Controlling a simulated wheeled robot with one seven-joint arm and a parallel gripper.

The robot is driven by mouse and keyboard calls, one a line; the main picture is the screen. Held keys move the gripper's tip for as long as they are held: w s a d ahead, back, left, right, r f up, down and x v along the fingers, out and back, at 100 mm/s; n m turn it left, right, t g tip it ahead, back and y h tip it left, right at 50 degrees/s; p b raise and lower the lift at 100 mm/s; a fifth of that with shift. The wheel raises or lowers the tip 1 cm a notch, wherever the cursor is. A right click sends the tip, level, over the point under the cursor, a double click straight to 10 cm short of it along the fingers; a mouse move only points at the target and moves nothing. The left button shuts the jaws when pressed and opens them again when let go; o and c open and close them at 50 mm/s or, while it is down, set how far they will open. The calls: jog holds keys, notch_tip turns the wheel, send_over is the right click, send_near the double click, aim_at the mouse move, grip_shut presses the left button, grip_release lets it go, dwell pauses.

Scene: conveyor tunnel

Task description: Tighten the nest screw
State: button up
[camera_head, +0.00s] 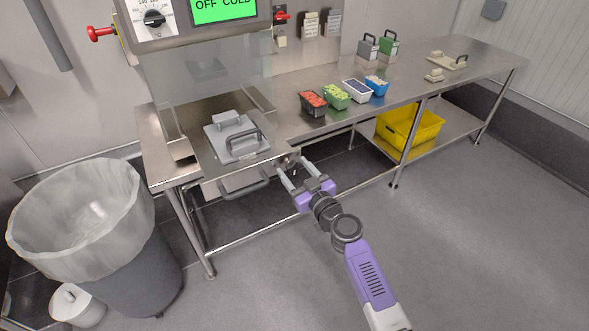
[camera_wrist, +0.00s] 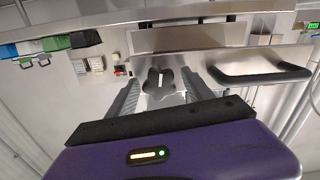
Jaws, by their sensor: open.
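The nest screw shows as a dark lobed knob with a white line on it (camera_wrist: 158,80) in the wrist view. In the head view the knob (camera_head: 290,161) is small, at the front edge of the steel bench beside the nest drawer. My gripper (camera_head: 292,166) reaches it from the front, with its two fingers apart. In the wrist view my gripper (camera_wrist: 163,88) is open, one finger on each side of the knob. I cannot tell whether either finger touches it. The nest plate (camera_head: 216,151) with grey handles lies on the bench left of the knob.
A drawer handle (camera_head: 244,184) juts out left of the knob; it also shows in the wrist view (camera_wrist: 262,77). Filled trays (camera_head: 313,103) stand on the bench to the right. A yellow crate (camera_head: 424,130) sits on the lower shelf. A lined bin (camera_head: 85,215) stands left.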

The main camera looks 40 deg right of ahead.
jog(key=shift+c, duration=0.2)
grip_shut()
